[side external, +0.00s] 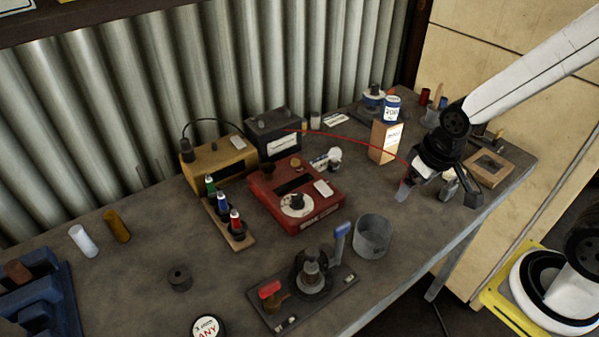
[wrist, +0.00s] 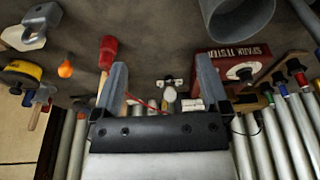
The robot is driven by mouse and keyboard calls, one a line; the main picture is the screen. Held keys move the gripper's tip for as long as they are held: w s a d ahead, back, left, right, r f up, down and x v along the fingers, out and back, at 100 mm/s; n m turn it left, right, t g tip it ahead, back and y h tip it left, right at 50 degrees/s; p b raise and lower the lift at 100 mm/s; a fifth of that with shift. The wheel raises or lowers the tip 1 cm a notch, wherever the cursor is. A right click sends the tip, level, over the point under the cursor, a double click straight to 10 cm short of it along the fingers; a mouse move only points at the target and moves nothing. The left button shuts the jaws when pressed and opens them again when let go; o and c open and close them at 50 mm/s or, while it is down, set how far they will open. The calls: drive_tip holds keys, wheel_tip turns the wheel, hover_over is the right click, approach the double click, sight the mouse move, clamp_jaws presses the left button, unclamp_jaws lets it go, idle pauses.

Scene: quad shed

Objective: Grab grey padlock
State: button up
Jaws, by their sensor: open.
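My gripper (wrist: 163,78) is open, with its two grey fingers spread apart and nothing held between them. In the side external view my gripper (side external: 438,190) hangs low over the right part of the workbench. A grey metal piece (wrist: 38,26) with an opening in it lies at the top left of the wrist view, outside the fingers. It looks like the grey padlock, but I cannot be sure. A grey shape (side external: 449,184) shows between the fingers in the side external view, partly covered by my gripper; I cannot tell whether it is the same piece.
A red-handled tool (wrist: 108,50) is close beside the left finger in the wrist view. A grey open cup (side external: 372,236) and red spark tester (side external: 320,207) stand left of my gripper. A tan box (side external: 384,142) with a can on top stands behind. A wooden frame (side external: 488,167) lies right.

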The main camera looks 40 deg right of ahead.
drive_tip(key=shift+c, duration=0.2)
drive_tip(key=c, duration=0.3)
